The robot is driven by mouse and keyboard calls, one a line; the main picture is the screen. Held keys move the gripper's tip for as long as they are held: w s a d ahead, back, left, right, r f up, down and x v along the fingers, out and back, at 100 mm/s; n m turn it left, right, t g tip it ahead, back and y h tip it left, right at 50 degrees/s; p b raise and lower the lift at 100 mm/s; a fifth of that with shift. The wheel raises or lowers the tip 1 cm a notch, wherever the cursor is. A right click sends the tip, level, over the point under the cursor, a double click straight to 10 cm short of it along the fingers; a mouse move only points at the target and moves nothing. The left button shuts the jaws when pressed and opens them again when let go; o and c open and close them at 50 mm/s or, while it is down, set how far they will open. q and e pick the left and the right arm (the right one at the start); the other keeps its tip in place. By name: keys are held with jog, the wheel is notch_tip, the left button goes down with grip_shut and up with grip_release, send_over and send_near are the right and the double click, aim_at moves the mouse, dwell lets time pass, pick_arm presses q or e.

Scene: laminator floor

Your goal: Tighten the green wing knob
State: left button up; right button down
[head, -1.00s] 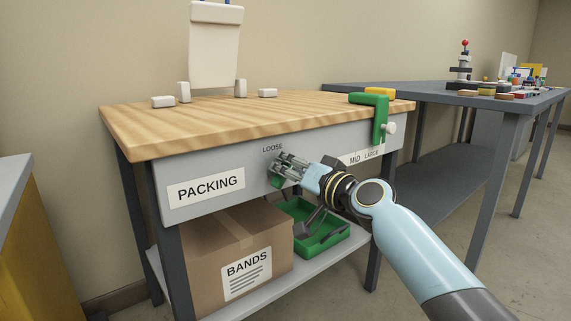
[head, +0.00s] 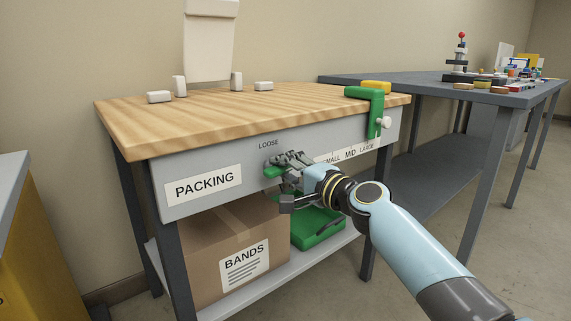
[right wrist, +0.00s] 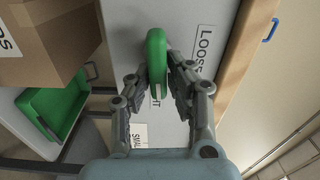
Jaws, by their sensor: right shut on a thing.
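The green wing knob (head: 273,171) is on the grey front panel of the packing bench, below the word LOOSE. My right gripper (head: 281,165) is shut on it, and its fingers hide part of the knob in the head view. In the right wrist view the knob (right wrist: 156,62) stands upright in the picture as a long rounded bar between the two fingertips (right wrist: 157,72). The LOOSE lettering (right wrist: 203,45) is to its right there. Other lettering behind the fingers is mostly covered. My left gripper is in neither view.
A green clamp (head: 375,112) hangs over the bench's right corner, beside the SMALL, MID, LARGE strip (head: 350,152). A BANDS carton (head: 215,240) and a green tray (head: 322,232) sit on the shelf below. The wooden top (head: 220,115) is mostly clear.

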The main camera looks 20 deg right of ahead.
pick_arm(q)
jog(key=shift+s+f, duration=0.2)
pick_arm(e)
jog(key=shift+m, duration=0.4)
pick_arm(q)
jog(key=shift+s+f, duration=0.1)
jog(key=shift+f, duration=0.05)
pick_arm(e)
jog(key=shift+f, duration=0.1)
jog(key=c, duration=1.5)
grip_release()
jog(key=shift+w, duration=0.1)
jog(key=shift+o, duration=1.1)
jog(key=shift+a+f, duration=0.1)
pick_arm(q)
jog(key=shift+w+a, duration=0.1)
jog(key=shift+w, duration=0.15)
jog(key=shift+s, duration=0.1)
pick_arm(e)
jog(key=v, duration=1.2)
